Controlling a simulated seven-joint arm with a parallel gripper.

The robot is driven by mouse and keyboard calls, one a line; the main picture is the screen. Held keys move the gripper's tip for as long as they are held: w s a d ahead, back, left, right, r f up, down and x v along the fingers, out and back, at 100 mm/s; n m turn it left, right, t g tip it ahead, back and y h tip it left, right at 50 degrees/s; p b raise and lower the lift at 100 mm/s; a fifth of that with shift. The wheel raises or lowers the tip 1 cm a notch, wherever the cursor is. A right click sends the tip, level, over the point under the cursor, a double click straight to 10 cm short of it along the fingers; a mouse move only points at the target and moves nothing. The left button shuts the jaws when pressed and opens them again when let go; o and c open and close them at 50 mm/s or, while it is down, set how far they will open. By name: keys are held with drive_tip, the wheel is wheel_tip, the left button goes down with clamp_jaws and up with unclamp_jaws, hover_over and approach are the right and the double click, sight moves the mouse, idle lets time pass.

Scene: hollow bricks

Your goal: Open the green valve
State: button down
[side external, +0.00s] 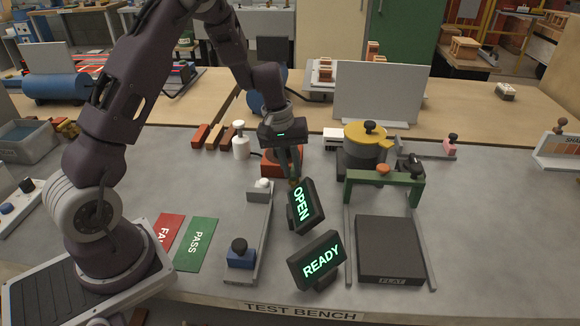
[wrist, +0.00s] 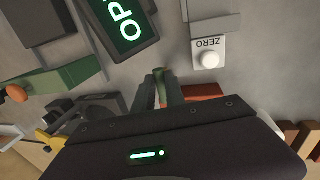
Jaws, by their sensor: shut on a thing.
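The green valve's handle (wrist: 159,76) shows in the wrist view as a small green piece between my fingertips. My gripper (side external: 294,178), also in the wrist view (wrist: 162,93), points down and is shut on it. In the side view the handle is mostly hidden by my fingers and a dark display. That display (side external: 302,204) reads OPEN in green letters and stands just in front of my fingers. It also shows in the wrist view (wrist: 123,22). An orange-red block (side external: 272,163) lies behind my fingers. Most of the valve's body is hidden.
A READY display (side external: 317,261) stands nearer the front edge. To the right are a green bridge (side external: 384,178) over a dark FLAT plate (side external: 390,250) and a yellow-topped pot (side external: 366,140). A slide with a blue block (side external: 241,258) and a white ZERO button (wrist: 208,59) lies left.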

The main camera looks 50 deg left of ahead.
drive_tip(key=c, duration=1.4)
unclamp_jaws()
drive_tip(key=r, duration=0.4)
drive_tip(key=s+a+r, duration=0.1)
drive_tip(key=r, duration=0.2)
